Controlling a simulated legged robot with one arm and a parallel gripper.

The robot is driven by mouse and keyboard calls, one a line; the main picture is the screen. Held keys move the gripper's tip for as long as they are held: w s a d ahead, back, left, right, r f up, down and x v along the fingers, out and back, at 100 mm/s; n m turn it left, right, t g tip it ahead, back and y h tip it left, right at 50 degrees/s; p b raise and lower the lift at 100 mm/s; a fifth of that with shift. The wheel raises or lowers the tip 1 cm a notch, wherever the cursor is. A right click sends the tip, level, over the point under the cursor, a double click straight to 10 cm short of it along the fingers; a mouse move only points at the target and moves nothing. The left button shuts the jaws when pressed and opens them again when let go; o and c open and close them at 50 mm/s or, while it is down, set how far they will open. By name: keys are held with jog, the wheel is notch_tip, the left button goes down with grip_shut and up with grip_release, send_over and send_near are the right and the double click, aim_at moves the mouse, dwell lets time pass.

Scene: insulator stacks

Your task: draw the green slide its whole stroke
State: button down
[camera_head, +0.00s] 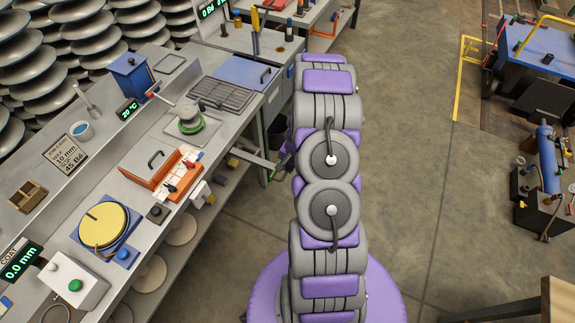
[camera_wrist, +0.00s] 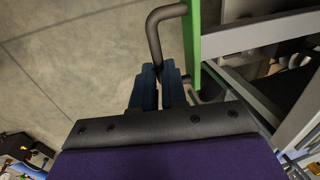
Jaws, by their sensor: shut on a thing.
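In the wrist view the green slide (camera_wrist: 193,38) shows as a green strip beside a dark bent handle (camera_wrist: 153,35). My gripper (camera_wrist: 158,85) has its blue fingers closed around the lower end of this handle. In the head view a grey rail (camera_head: 254,160) reaches out from the bench's right side toward my arm, and a small bit of green shows at its outer end. My gripper is mostly hidden behind my arm there. How far the slide is out cannot be told.
The bench (camera_head: 217,170) on the left carries a red-orange tray (camera_head: 150,176), a yellow disc (camera_head: 104,224) and a green-ringed knob (camera_head: 190,121). A lower shelf holds round discs. Open concrete floor (camera_head: 405,180) lies to the right of my arm, with a blue-topped table (camera_head: 547,58) beyond.

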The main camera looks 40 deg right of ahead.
jog(key=shift+s+d, duration=0.2)
jog(key=shift+s, duration=0.1)
jog(key=c, duration=1.2)
grip_release()
jog(key=shift+s+d, duration=0.15)
jog(key=shift+o, duration=0.2)
jog(key=s+d+r+p, duration=0.1)
jog(key=s+r+p, duration=0.2)
jog(key=r, duration=1.3)
jog(key=shift+d+r+p, duration=0.2)
jog(key=shift+r+p, duration=0.15)
jog(key=shift+r, duration=0.05)
